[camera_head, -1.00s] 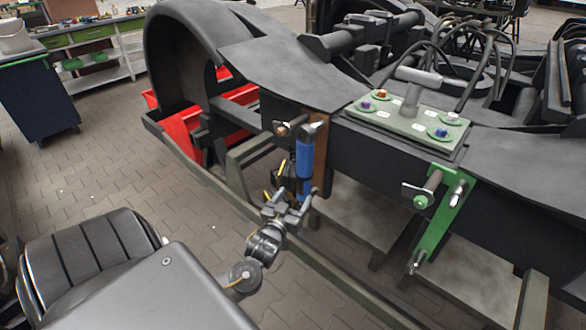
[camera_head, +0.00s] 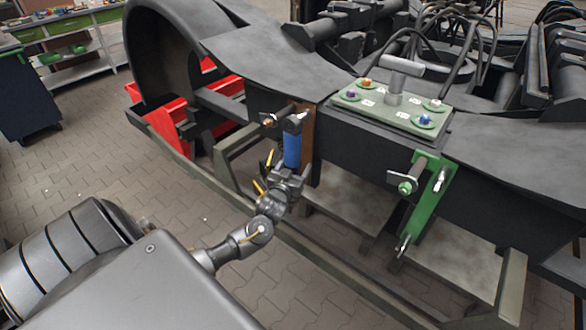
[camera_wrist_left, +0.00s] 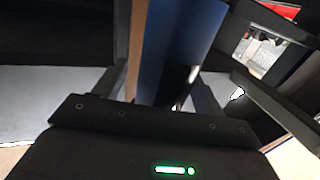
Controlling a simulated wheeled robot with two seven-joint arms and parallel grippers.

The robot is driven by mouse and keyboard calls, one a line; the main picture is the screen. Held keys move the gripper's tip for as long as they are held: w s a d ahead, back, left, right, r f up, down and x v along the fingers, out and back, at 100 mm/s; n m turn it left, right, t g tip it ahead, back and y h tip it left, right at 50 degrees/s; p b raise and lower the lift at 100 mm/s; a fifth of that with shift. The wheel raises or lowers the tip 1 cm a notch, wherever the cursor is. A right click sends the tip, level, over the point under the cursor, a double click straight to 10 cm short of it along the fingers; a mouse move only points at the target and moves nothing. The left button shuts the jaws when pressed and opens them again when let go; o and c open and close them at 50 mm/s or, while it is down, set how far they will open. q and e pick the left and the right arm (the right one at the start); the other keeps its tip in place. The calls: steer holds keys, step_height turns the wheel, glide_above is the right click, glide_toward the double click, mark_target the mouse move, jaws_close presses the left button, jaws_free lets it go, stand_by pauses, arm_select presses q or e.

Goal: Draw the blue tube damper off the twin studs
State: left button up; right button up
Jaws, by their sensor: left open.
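The blue tube damper (camera_head: 291,150) hangs upright against a brown plate (camera_head: 308,150) on the side of the dark bogie frame. Its dark upper end (camera_head: 295,124) sits at a stud near the plate's top. Its lower end and the lower stud are hidden behind my left gripper (camera_head: 290,176), which is at the tube's lower part. In the left wrist view the blue tube (camera_wrist_left: 176,48) stands between the two open fingers, one on each side. I cannot tell whether either finger touches it. My right gripper is not in view.
A green link (camera_head: 427,205) hangs on the frame to the right. A plate with coloured knobs (camera_head: 395,104) lies on top. A red box (camera_head: 168,120) stands behind left. A rail (camera_head: 330,262) runs below my left arm. Paved floor is clear at left.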

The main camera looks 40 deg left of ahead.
arm_select(q)
jaws_close()
stand_by(0.4)
steer(key=shift+r+p, duration=0.2)
steer(key=shift+p, duration=0.1)
stand_by(0.3)
steer(key=shift+s+r+p, duration=0.15)
steer(key=shift+s+p, duration=0.5)
steer(key=shift+s, duration=0.25)
steer(key=shift+s+p, duration=0.55)
steer(key=shift+s, duration=0.5)
